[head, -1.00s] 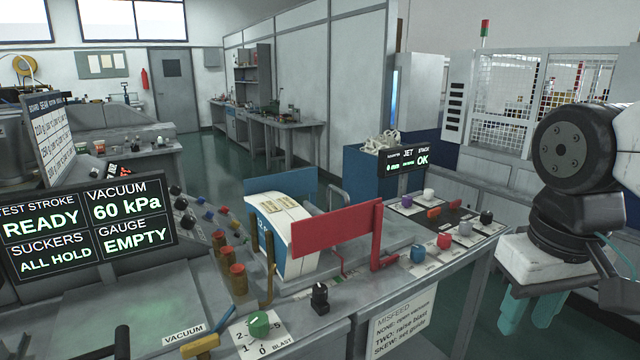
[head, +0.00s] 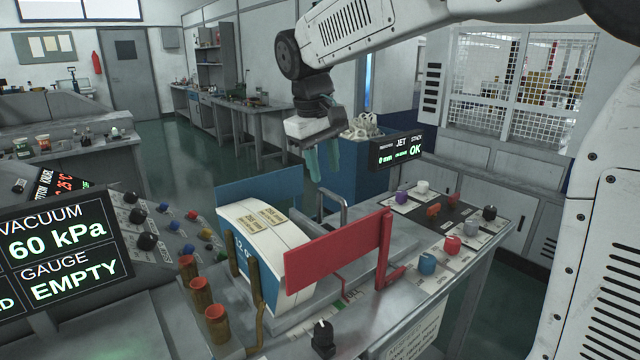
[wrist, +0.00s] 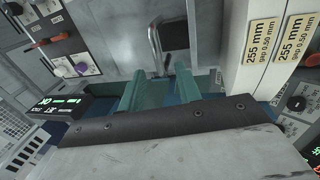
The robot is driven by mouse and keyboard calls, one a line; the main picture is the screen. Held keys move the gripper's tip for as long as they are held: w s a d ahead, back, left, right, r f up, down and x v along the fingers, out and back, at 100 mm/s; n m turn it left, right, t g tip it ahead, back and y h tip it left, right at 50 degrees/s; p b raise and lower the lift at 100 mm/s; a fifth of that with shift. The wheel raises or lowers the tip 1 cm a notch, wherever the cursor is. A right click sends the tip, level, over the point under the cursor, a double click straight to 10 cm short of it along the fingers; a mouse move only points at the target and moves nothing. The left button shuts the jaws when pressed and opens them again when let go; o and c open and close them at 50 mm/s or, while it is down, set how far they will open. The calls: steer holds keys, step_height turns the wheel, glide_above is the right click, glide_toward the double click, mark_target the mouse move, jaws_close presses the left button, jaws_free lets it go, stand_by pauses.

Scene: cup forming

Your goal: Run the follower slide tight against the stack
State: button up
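The stack (head: 270,235) is a white block of sheets with tan labels, standing on the metal bed. A blue plate (head: 258,192) stands behind it and a red plate (head: 335,252) in front, on the right. A grey bar handle (head: 343,217) rises at the stack's right side; it looks like part of the follower slide, but its base is partly hidden by the red plate. My gripper (head: 323,165) hangs above and behind the handle, touching nothing. In the wrist view its teal fingers (wrist: 158,92) are apart and empty, with the handle (wrist: 155,45) beyond them and the stack (wrist: 262,50) at right.
A small display (head: 396,150) reading 0 mm and OK stands right of my gripper. Coloured knobs (head: 427,262) line the right of the bench. Red-topped posts (head: 202,295) stand left of the stack. A blue bin (head: 362,185) of pale scrap is behind.

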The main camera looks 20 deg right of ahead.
mark_target(330, 194)
steer(key=f, duration=0.1)
steer(key=d+f, duration=0.1)
steer(key=f, duration=0.3)
steer(key=shift+w+d, duration=0.1)
steer(key=shift+d, duration=0.15)
